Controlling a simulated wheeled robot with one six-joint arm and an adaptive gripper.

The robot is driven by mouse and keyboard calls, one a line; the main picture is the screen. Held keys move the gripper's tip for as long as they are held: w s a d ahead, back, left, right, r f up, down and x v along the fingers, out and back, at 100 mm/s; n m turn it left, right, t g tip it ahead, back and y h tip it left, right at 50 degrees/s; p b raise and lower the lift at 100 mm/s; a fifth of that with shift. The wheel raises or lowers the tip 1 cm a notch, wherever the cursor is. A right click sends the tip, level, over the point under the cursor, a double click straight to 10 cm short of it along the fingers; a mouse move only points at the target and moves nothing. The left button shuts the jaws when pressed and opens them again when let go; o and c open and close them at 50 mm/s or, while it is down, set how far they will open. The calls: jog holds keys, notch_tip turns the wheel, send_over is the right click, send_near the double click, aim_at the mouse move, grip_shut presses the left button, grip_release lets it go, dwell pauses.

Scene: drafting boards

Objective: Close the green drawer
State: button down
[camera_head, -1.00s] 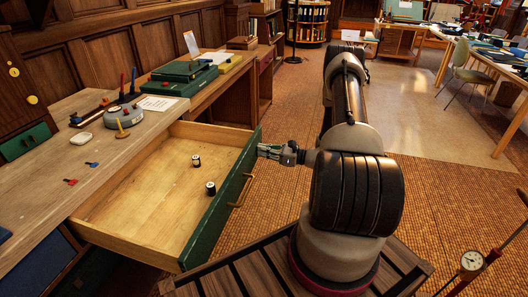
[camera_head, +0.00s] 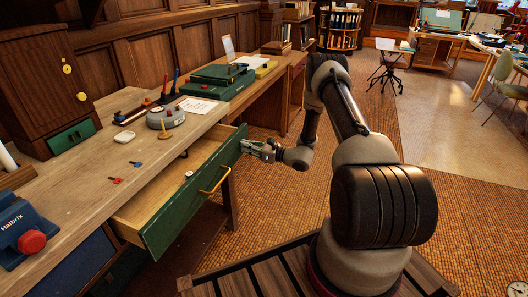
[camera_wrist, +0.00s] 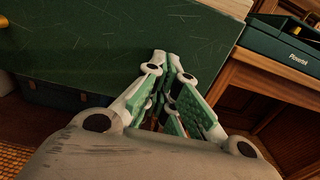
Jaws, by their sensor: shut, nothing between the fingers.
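The green drawer (camera_head: 192,200) has a dark green front, a brass handle (camera_head: 215,180) and a pale wooden inside. It stands partly open from the wooden desk.
The desktop (camera_head: 85,205) holds a grey round device (camera_head: 165,118), a green case (camera_head: 215,85), a blue Halbrix tool (camera_head: 25,230) and small red and blue pieces. A small green cabinet drawer (camera_head: 70,137) sits at left. Open tiled floor (camera_head: 275,205) lies in front.

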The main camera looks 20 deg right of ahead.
jog(key=x, duration=1.2)
jog(key=shift+f, duration=0.1)
jog(key=shift+w+a, duration=0.45)
jog(key=shift+w, duration=0.1)
